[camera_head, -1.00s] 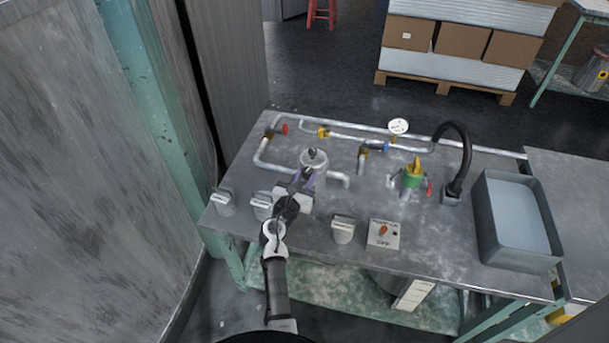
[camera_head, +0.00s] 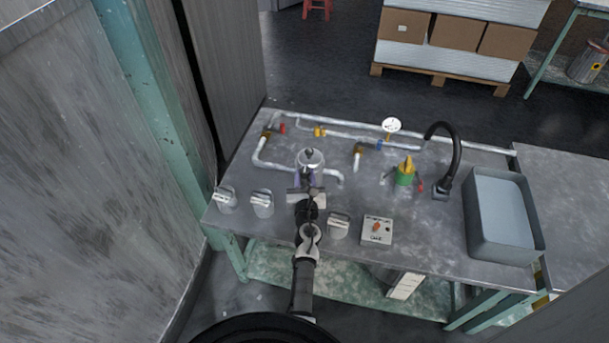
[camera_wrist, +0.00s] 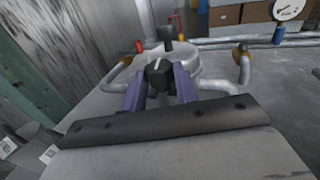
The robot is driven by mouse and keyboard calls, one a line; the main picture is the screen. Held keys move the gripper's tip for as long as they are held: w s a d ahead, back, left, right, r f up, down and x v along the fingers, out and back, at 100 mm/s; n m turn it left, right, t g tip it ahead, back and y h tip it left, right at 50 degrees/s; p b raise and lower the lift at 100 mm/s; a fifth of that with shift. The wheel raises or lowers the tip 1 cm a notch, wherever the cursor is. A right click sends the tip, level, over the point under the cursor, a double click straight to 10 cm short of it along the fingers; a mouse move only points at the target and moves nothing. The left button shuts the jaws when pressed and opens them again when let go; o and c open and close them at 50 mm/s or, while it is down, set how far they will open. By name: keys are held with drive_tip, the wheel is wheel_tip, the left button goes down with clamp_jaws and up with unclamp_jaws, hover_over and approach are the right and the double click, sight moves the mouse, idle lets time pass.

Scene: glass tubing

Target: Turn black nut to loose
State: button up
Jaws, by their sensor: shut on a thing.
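The black nut (camera_wrist: 159,73) shows in the wrist view between the two purple fingers of my gripper (camera_wrist: 160,84). The fingers are shut on it from both sides. It sits on the near side of a round silver-grey fitting (camera_wrist: 188,62) joined to the glass-like pipes. In the head view my gripper (camera_head: 309,183) reaches up to the same fitting (camera_head: 311,158) on the table, and the gripper hides the nut there.
The grey table (camera_head: 350,205) carries pipes with small coloured valves, a gauge (camera_head: 391,125), a green-and-yellow valve (camera_head: 405,173) and a black faucet (camera_head: 446,150). White knobs (camera_head: 262,203) and a switch box (camera_head: 377,229) line the front. A basin (camera_head: 503,215) stands at right.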

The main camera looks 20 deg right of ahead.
idle(0.4)
drive_tip(key=o, duration=0.7)
